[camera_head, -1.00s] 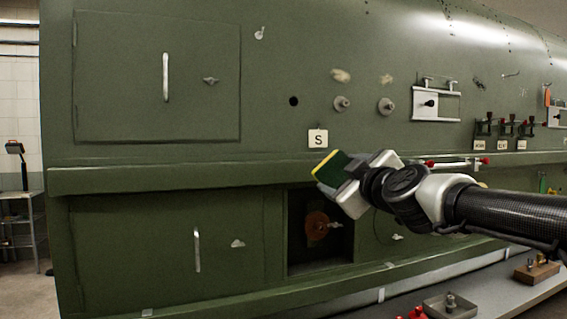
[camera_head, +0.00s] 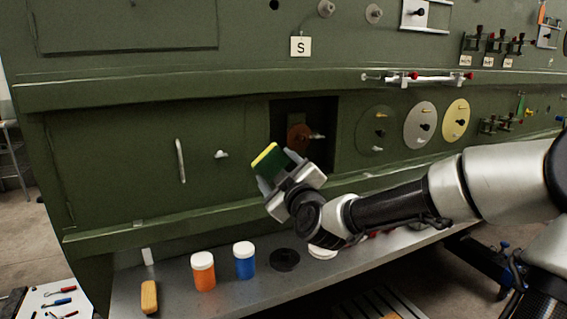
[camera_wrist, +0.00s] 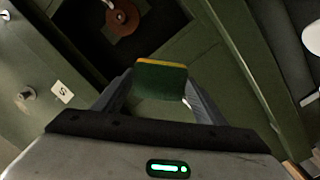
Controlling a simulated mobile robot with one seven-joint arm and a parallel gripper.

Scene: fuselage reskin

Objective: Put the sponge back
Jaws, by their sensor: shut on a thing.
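The sponge (camera_head: 274,159) is a block with a green body and a yellow layer. It also shows in the wrist view (camera_wrist: 161,80), green with a thin yellow edge on top. My gripper (camera_head: 278,176) is shut on it, one finger on each side. It holds the sponge in front of the green panel, just to the lower left of a dark square opening. In the wrist view my gripper (camera_wrist: 160,92) points towards the panel, with the opening beyond at the top.
The opening (camera_head: 322,112) has a reddish-brown disc inside. A grey shelf (camera_head: 215,284) below holds an orange jar (camera_head: 203,272), a blue jar (camera_head: 244,261), a tan block (camera_head: 149,297) and a black disc (camera_head: 284,260). Green, grey and yellow round covers stand right of the opening. A ledge (camera_head: 150,89) juts out above.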

